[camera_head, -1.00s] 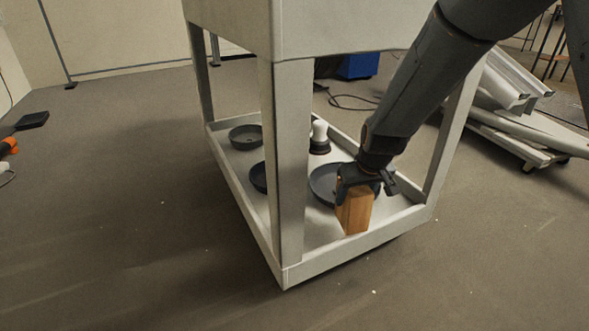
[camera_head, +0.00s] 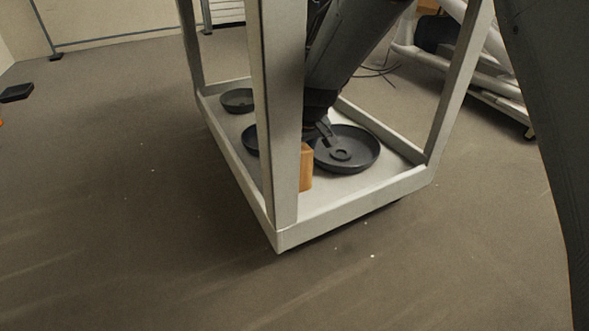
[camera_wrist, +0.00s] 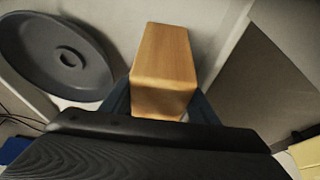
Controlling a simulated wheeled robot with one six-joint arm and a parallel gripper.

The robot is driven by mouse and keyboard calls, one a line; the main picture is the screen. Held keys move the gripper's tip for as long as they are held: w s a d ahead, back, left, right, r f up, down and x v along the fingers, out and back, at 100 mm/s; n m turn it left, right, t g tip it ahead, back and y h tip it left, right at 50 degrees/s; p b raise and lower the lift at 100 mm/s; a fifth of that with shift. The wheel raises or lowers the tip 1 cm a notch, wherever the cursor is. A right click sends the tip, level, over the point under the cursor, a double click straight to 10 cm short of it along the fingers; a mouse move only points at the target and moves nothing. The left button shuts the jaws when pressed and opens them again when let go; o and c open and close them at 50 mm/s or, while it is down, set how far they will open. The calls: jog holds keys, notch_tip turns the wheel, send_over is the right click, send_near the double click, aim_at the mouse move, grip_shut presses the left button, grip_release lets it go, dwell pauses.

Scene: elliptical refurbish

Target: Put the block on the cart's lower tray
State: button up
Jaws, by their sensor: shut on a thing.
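The wooden block (camera_head: 306,168) is upright over the cart's lower tray (camera_head: 338,188), behind the near corner post, which hides its left part. My gripper (camera_head: 311,139) is shut on the block's upper part, its fingers mostly hidden by the post. In the wrist view, the block (camera_wrist: 163,62) sits between the two dark fingers (camera_wrist: 158,104), with the pale tray surface around it. The block's lower end is at or very close to the tray; I cannot tell whether it touches.
A large dark round dish (camera_head: 352,160) lies on the tray just right of the block. A smaller dish (camera_head: 237,101) is at the back left, and another dark dish (camera_head: 250,139) is partly behind the near post (camera_head: 282,120). The tray has a raised rim (camera_head: 360,205).

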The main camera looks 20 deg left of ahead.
aim_at(302, 154)
jog(key=shift+f+b, duration=1.15)
jog(key=shift+f, duration=0.8)
jog(key=o, duration=1.4)
jog(key=shift+f, duration=0.15)
jog(key=p+v, duration=0.7)
jog(key=v, duration=0.5)
